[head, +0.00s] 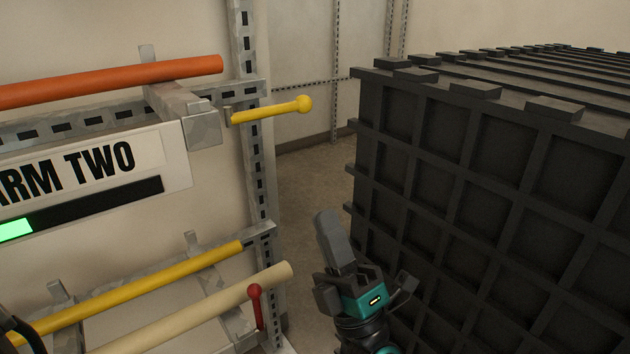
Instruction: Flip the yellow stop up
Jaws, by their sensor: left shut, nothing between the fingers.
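The yellow stop (268,110) is a short yellow rod with a ball at its right end. It is hinged at the grey end block (202,126) of the upper rack arm. It sticks out to the right, nearly level, with the ball end slightly higher. My left gripper (327,222) is below and to the right of the stop, well apart from it in the picture. Its fingers are together, pointing up, and hold nothing. My right gripper is not in view.
An orange pipe (110,80) lies on the upper arm. A yellow pipe (130,290) and a cream pipe (190,309) lie lower, with a red ball-ended stop (256,305) upright beside them. A large black gridded crate (480,95) fills the right. Open floor (315,180) shows between rack and crate.

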